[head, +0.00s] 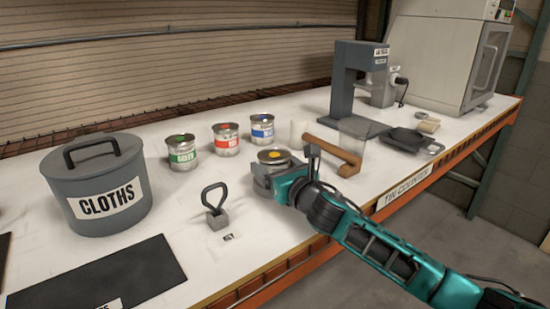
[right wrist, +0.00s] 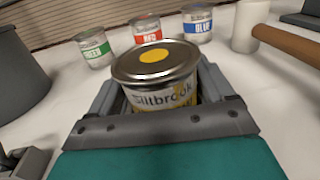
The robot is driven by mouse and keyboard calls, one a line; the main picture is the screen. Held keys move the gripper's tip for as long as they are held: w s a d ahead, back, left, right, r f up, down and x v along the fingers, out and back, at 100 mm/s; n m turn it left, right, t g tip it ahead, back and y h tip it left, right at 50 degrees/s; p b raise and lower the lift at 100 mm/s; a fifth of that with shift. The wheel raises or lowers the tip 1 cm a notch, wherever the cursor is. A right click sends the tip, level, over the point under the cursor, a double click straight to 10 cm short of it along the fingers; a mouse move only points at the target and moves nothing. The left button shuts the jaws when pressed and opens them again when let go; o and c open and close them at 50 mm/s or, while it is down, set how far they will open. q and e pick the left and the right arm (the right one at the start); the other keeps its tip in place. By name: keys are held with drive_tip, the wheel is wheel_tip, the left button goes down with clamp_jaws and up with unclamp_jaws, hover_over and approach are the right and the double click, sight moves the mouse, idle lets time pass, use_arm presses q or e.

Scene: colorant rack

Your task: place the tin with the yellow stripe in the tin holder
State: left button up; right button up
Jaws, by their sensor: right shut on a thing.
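The tin with the yellow stripe (head: 273,156) has a metal lid with a yellow dot. It stands upright between the fingers of my right gripper (head: 268,172), which is shut on it. In the right wrist view the same tin (right wrist: 155,72) shows the word "Siltbrook" and some yellow low on its side, with a gripper finger (right wrist: 160,92) on either side. I cannot tell whether its base touches the counter. No part is clearly recognisable as the tin holder; a grey stand (head: 345,85) with a flat base is at the back right. My left gripper is not in view.
Green (head: 182,152), red (head: 226,138) and blue (head: 262,128) tins stand behind. A cloths bin (head: 97,185) and a looped weight (head: 215,208) are left. The front counter edge (head: 290,278) is near.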

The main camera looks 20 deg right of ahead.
idle(0.3)
drive_tip(key=o, duration=1.2)
drive_tip(key=shift+f, duration=0.15)
drive_tip(key=v, duration=1.2)
